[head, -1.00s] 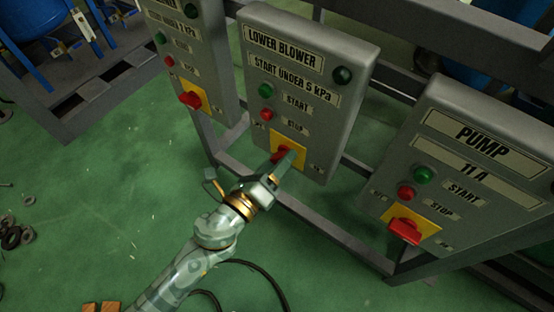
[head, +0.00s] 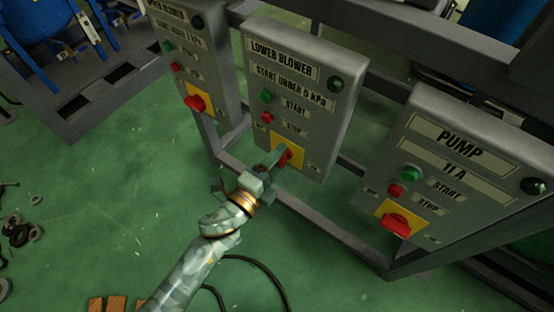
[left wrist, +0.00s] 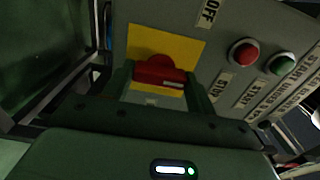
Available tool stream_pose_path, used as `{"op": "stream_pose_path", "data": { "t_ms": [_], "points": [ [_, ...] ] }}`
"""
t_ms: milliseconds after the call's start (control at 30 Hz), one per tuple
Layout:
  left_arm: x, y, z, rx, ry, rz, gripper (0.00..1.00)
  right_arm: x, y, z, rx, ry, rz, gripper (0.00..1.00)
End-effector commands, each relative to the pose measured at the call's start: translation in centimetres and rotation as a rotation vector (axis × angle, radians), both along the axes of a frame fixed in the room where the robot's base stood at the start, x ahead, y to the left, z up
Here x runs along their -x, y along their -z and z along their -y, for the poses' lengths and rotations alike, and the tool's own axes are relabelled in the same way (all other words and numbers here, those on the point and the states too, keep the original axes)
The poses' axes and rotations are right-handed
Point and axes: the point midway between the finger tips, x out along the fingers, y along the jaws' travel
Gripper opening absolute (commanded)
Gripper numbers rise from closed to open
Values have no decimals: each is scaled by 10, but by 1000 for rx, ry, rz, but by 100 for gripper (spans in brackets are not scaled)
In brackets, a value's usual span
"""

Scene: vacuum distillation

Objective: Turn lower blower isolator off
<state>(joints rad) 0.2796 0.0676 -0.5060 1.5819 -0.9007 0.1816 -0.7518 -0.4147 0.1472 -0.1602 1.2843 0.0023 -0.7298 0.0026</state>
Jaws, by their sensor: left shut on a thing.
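The lower blower panel (head: 338,104) is a grey box with a yellow isolator plate (head: 297,150) near its bottom. The red isolator handle (head: 285,158) on that plate is partly hidden by my left gripper (head: 278,160). In the left wrist view the red handle (left wrist: 160,71) sits between the two fingers of my left gripper (left wrist: 158,85), which is shut on it. The yellow plate (left wrist: 178,42) shows behind the handle, and an OFF label (left wrist: 208,12) is above it to the right. My right gripper is not in view.
The upper blower panel (head: 200,62) stands to the left and the pump panel (head: 462,180) to the right, each with a red isolator handle. Dark metal frame rails run behind and below the panels.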

Motion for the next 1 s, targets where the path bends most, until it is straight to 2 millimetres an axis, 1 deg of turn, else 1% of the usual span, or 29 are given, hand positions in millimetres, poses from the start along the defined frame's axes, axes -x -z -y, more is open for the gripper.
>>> {"op": "stream_pose_path", "data": {
  "t_ms": [467, 500, 567, 600, 1000],
  "points": [
    [0, 2, -1, 13, -2, -14, 34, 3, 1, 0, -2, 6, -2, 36],
    [0, 2, -1, 13, -2, -14, 59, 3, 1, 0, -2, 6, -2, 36],
    [0, 2, -1, 14, -2, -14, 76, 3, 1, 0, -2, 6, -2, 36],
    [0, 2, -1, 13, -2, -13, 78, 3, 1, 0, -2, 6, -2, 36],
    [0, 0, 0, 12, 0, -10, 78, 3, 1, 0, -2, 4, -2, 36]
  ]
}}
